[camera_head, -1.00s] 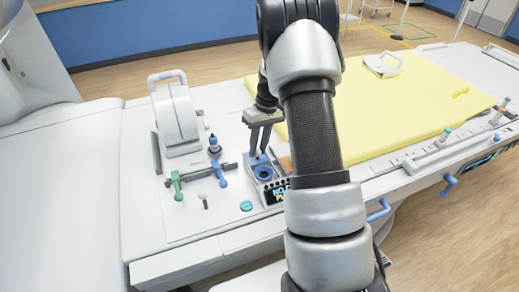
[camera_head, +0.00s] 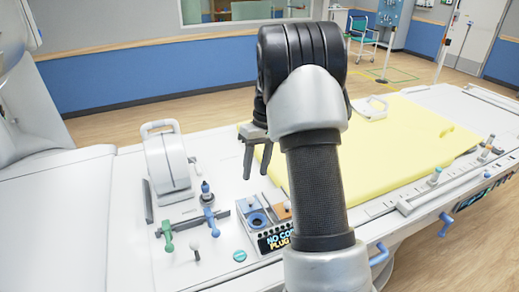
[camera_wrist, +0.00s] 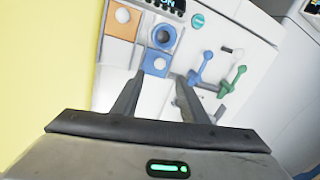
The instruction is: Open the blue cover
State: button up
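The blue cover (camera_wrist: 155,62) shows in the wrist view as a blue square with a pale round spot. It lies beside a round blue ring socket (camera_wrist: 162,38), which is uncovered; the cover looks folded back from it, though its hinge is not clear. In the head view the blue ring socket (camera_head: 258,219) sits on the table's panel, left of an orange piece (camera_head: 281,211). My gripper (camera_head: 256,175) is open and empty, raised above the panel and clear of the cover. In the wrist view its fingers (camera_wrist: 159,76) are apart, pointing toward the blue square.
Blue (camera_head: 210,217) and green (camera_head: 167,232) levers stand left of the socket. A white upright wheel-shaped part with a handle (camera_head: 167,162) is behind them. A yellow mat (camera_head: 400,145) covers the table to the right. The display (camera_head: 277,238) is in front.

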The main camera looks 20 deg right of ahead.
notch_tip(320, 180, up, 8)
jog(key=d, duration=0.1)
jog(key=shift+w+d+f, duration=0.15)
jog(key=shift+d+f, duration=0.05)
jog(key=shift+f, duration=0.05)
jog(key=s+a+r+m+t+h, duration=0.1)
jog(key=s+a+r+t, duration=0.2)
jog(key=s+a+r, duration=0.75)
jog(key=s+a+f+m+t+h, duration=0.1)
jog(key=s+a+t, duration=0.2)
jog(key=s, duration=1.4)
jog(key=shift+a, duration=0.15)
